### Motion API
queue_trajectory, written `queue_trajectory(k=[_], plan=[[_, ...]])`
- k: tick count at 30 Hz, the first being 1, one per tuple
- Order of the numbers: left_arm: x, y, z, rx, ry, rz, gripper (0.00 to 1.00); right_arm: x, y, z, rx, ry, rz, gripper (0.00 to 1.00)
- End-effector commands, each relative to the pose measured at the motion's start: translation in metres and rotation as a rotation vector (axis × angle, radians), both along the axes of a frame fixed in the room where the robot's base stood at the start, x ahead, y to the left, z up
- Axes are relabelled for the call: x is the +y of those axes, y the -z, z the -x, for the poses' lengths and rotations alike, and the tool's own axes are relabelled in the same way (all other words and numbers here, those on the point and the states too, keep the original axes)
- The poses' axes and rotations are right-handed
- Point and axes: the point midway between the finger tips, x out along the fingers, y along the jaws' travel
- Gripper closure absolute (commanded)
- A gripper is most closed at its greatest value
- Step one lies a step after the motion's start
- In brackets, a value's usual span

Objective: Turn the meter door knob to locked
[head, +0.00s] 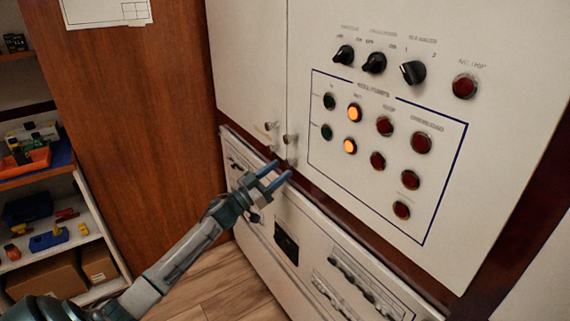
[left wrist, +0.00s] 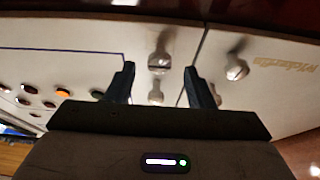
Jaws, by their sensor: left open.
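A metal knob (head: 290,139) sits low on the white panel with the lights, just right of a door seam. A second knob (head: 270,126) sits left of the seam on the plain door. I cannot tell which is the meter door knob, or which way either is set. My left gripper (head: 275,178) is open and empty, just below the knobs. In the left wrist view its two fingers (left wrist: 158,84) stand apart, with a metal knob (left wrist: 160,58) showing between them, apart from both. Another knob (left wrist: 237,68) shows to the right there. My right gripper is out of view.
The panel carries black selector switches (head: 374,63), two lit orange lamps (head: 354,113) and several dark red and green buttons. Drawer-like switch units (head: 286,243) run below. A wooden side panel (head: 140,110) and a shelf with bins (head: 24,163) stand left. Wood floor (head: 230,285) is clear.

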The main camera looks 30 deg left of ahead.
Motion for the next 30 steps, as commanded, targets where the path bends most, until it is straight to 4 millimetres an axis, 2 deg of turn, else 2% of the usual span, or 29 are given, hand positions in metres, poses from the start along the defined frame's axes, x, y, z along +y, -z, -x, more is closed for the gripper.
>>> queue_trajectory(k=[1,7,18,20,25,30], plan=[[-0.003,-0.006,-0.007,-0.002,-0.001,0.002,0.52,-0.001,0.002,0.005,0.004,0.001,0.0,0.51],[-0.009,-0.011,-0.022,-0.001,0.0,0.0,0.52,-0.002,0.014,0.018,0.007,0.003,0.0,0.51],[-0.011,-0.011,-0.025,0.001,0.0,0.0,0.52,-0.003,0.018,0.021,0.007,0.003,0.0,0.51],[-0.011,-0.011,-0.025,0.001,0.0,0.0,0.61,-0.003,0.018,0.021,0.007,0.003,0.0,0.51],[-0.011,-0.011,-0.025,0.001,0.0,0.0,0.95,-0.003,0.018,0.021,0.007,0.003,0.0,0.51],[-0.011,-0.011,-0.025,-0.001,0.0,-0.005,0.96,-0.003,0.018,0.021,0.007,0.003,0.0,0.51]])
